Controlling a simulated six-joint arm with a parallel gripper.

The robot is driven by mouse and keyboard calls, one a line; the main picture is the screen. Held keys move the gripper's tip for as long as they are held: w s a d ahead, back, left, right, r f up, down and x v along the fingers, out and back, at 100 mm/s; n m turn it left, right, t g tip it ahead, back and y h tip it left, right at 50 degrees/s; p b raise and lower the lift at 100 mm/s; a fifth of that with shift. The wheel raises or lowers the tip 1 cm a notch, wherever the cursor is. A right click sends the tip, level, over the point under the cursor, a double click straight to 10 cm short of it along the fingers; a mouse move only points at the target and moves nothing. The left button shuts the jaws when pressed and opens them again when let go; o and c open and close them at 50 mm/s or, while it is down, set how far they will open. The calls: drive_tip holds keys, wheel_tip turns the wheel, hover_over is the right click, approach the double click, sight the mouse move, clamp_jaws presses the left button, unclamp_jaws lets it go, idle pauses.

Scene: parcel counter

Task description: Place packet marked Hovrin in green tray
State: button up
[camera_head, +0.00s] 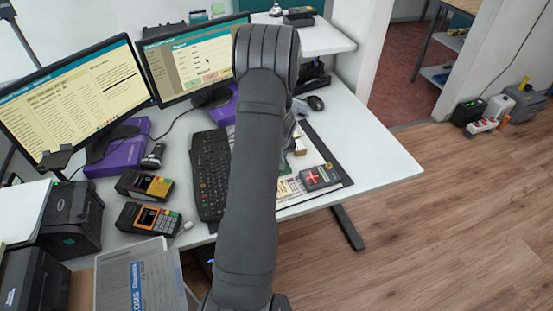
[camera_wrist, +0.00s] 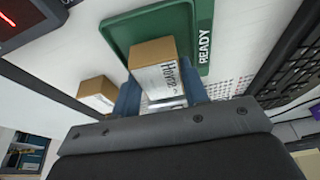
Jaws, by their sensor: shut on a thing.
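The packet marked Hovrin (camera_wrist: 155,52) is a small brown cardboard box with a white label, in the middle of the wrist view. My gripper (camera_wrist: 159,92) is shut on it, with a blue finger on each side. The green tray (camera_wrist: 121,32), lettered READY on its rim, lies behind the packet in that view. The packet overlaps the tray's near edge; I cannot tell whether it touches the tray. In the head view my arm hides my gripper, the packet and the tray.
Another brown box (camera_wrist: 97,92) with a white label stands left of the held packet. The desk's right end (camera_head: 375,150) is clear.

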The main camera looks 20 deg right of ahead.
drive_tip(key=shift+f, duration=0.5)
drive_tip(key=shift+f, duration=0.15)
drive_tip(key=o, duration=0.7)
drive_tip(key=shift+o, duration=0.2)
drive_tip(key=v, duration=1.2)
